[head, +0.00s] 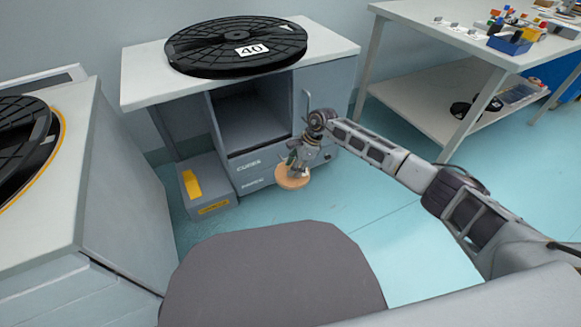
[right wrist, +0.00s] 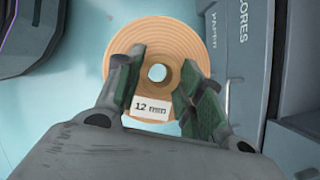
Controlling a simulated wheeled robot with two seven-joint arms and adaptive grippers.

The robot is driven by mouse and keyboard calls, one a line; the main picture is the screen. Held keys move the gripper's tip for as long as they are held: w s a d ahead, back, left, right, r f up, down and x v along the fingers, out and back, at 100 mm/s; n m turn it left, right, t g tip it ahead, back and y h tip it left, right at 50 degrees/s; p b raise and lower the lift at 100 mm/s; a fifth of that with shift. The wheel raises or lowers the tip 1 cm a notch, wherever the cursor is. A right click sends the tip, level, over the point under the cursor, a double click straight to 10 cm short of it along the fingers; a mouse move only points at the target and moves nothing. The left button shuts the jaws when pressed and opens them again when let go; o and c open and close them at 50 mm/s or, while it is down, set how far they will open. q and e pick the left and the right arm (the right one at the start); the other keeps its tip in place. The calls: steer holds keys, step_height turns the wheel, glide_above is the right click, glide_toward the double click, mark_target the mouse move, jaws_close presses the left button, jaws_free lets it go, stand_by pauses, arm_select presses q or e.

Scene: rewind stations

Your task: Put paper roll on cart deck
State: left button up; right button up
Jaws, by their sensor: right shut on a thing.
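The paper roll (head: 291,180) is a flat tan disc with a centre hole. In the right wrist view the roll (right wrist: 157,34) carries a white "12 mm" label, with a finger on either side of the hole. My right gripper (head: 297,164) is shut on the roll and holds it in front of the grey cabinet, apparently above the floor. My left gripper is not in view. I cannot make out a cart deck for certain; a dark grey rounded surface fills the bottom middle of the head view and may be part of my own body.
A grey cabinet (head: 283,75) has an open compartment and bears a black reel (head: 215,40) marked 40. A grey box (head: 208,190) with a yellow patch stands beside it. Another reel bench (head: 110,210) is at left, a white table (head: 420,15) at right. Teal floor (head: 400,240) is clear between.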

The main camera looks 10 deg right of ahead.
steer(key=d+n, duration=0.1)
steer(key=n, duration=0.1)
steer(key=s+d+r+n+g, duration=0.1)
steer(key=n, duration=0.1)
steer(key=shift+d+r+g, duration=0.15)
steer(key=shift+r+g, duration=0.05)
steer(key=shift+g, duration=0.1)
steer(key=d+n, duration=0.1)
steer(key=n, duration=0.1)
steer(key=s+d+r+n+g+h, duration=0.1)
steer(key=n, duration=0.1)
steer(key=r+n, duration=0.1)
steer(key=n, duration=0.1)
steer(key=shift+s+d+r+g+h, duration=0.1)
steer(key=shift+s+d+g+h, duration=0.2)
steer(key=shift+d+g, duration=0.1)
steer(key=s+d+r+n+g+h, duration=0.1)
steer(key=s+d+r+n+h, duration=0.1)
steer(key=n, duration=0.6)
step_height(320, 180, up, 2)
steer(key=shift+s+d+r+n+h, duration=0.15)
steer(key=shift+s+d+n+h, duration=0.25)
steer(key=shift+d, duration=0.55)
steer(key=shift+d, duration=0.1)
